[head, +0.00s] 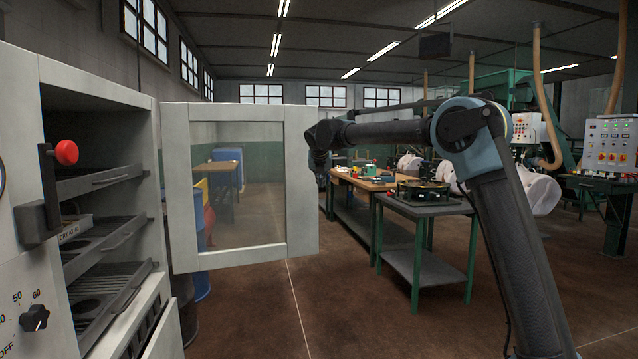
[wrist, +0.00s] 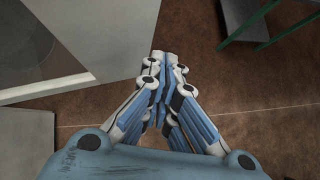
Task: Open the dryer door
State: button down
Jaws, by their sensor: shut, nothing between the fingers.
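The dryer (head: 22,120) is a light grey cabinet at the left of the head view. Its door (head: 302,180), a grey frame around a clear window (head: 238,170), stands swung wide open, showing drawer-like trays (head: 100,180) inside. In the head view my gripper (head: 318,166) is small and dark, by the door's free upper edge. In the wrist view my gripper (wrist: 163,58) is shut and empty, beside the door (wrist: 105,35). I cannot tell whether it touches the door.
A dial (head: 35,318) is low on the dryer front. Green-legged tables (head: 425,207) stand to the right, behind my arm. A blue barrel (head: 202,285) is behind the door. The brown floor (head: 330,310) in front is clear.

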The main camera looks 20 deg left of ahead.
jog(key=s+d+r, duration=0.6)
jog(key=r, duration=0.1)
jog(key=s+d+f+m+g+h, duration=0.15)
jog(key=d+m, duration=0.35)
jog(key=d, duration=0.6)
jog(key=w+d+f+m+t, duration=0.1)
jog(key=d+f+m, duration=0.25)
jog(key=d, duration=0.65)
jog(key=s+d+f+m+g+h, duration=0.1)
jog(key=s+d+f+m, duration=0.25)
jog(key=d, duration=0.35)
jog(key=s+d+f+m+g, duration=0.1)
jog(key=s+d+f+m, duration=0.2)
jog(key=d, duration=0.5)
jog(key=s+d+f+m+h, duration=0.1)
jog(key=s+d+f+m, duration=0.1)
jog(key=s+d+m, duration=0.4)
jog(key=s+d+f+m+g, duration=0.2)
jog(key=s+d+f+m, duration=0.6)
jog(key=s+f, duration=0.4)
jog(key=s+d+f+m+g, duration=0.1)
jog(key=s+d+f+m, duration=0.8)
jog(key=s+f, duration=0.4)
jog(key=shift+s+d+f+m+g, duration=0.3)
jog(key=shift+f+m, duration=0.3)
jog(key=shift+m, duration=0.3)
jog(key=shift+a+y, duration=0.15)
jog(key=shift+y, duration=0.1)
